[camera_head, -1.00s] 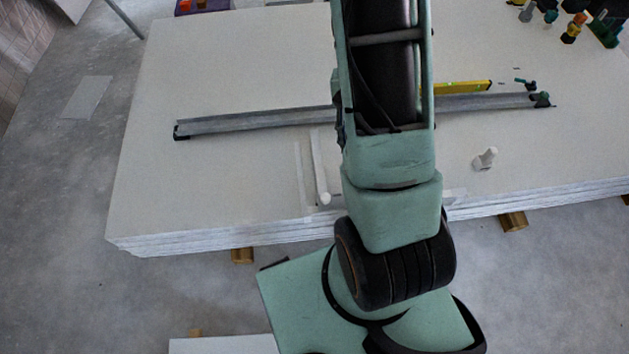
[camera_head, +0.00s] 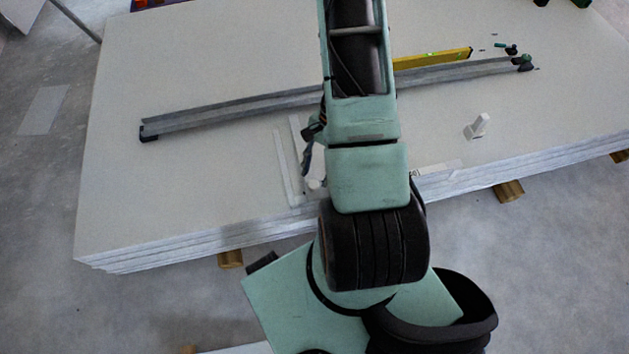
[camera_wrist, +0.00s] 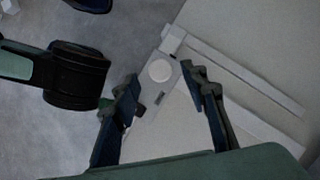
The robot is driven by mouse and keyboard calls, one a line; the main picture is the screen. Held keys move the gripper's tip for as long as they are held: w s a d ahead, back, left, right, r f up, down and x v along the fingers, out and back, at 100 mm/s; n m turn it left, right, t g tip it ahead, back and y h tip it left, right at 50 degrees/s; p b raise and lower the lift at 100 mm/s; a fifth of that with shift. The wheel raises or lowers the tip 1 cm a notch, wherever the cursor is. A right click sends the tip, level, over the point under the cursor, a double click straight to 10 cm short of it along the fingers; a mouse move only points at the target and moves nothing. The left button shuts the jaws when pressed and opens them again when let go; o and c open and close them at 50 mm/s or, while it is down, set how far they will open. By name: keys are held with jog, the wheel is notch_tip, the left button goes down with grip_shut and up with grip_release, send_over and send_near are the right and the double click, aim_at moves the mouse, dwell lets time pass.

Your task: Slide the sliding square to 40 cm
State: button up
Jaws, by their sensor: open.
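The sliding square is a pale T-shaped tool at the panel stack's front edge. In the head view its two parallel strips (camera_head: 288,165) lie across the top sheet, and another pale part (camera_head: 440,170) runs along the edge right of my arm. My arm hides its middle. In the wrist view its body (camera_wrist: 170,44) carries a round white knob (camera_wrist: 160,70). My gripper (camera_wrist: 160,77) is open, its two dark fingers on either side of the knob in that picture. I cannot tell the height gap or whether they touch it.
The white panel stack (camera_head: 120,215) rests on wooden blocks (camera_head: 508,191). A long metal rail (camera_head: 240,112) and a yellow level (camera_head: 432,59) lie across it. A small white object (camera_head: 477,126) stands at right. Much of the left top surface is clear.

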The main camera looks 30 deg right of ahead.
aim_at(314, 183)
jog(key=shift+b+x, duration=0.3)
jog(key=shift+x, duration=1.3)
grip_shut()
